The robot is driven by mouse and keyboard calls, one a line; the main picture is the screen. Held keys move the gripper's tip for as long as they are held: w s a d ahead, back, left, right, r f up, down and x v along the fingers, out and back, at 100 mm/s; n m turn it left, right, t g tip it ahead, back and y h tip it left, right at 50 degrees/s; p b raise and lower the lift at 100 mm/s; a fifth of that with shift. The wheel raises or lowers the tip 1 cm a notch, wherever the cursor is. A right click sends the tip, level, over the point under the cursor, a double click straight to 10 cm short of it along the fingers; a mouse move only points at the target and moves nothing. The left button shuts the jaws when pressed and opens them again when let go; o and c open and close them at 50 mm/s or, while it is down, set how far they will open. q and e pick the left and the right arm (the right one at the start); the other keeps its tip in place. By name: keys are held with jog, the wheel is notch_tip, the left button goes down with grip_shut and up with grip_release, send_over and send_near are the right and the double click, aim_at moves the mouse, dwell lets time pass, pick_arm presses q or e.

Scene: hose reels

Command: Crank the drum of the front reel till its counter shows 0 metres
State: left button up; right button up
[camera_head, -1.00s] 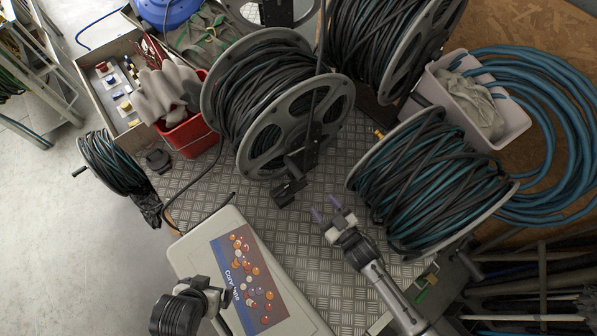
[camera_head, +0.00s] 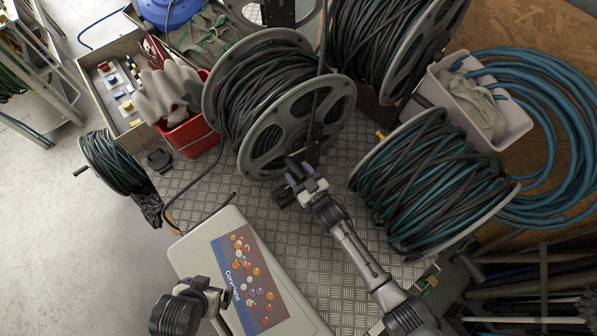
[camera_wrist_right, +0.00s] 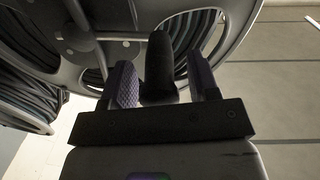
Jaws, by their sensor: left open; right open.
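The front reel (camera_head: 262,92), which I take to be the one at the middle, is wound with dark cable and has grey spoked flanges. It also shows in the right wrist view (camera_wrist_right: 72,42). Its black crank handle (camera_wrist_right: 159,66) stands between the purple fingers of my right gripper (camera_wrist_right: 158,86). The fingers are open around the handle, with a gap visible at the right finger. In the head view my right gripper (camera_head: 291,186) covers most of the crank. My left gripper (camera_head: 207,294) is low at the left, open, away from the reel. I cannot make out a counter reading.
A second reel (camera_head: 435,185) stands close to the right of my right arm, and another (camera_head: 392,45) stands behind. A grey case (camera_head: 200,240) with a picture panel lies in front. A red bucket (camera_head: 188,138) is left of the front reel. Bare tread plate (camera_head: 345,165) shows between.

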jog(key=shift+c, duration=0.3)
grip_shut()
dwell(0.3)
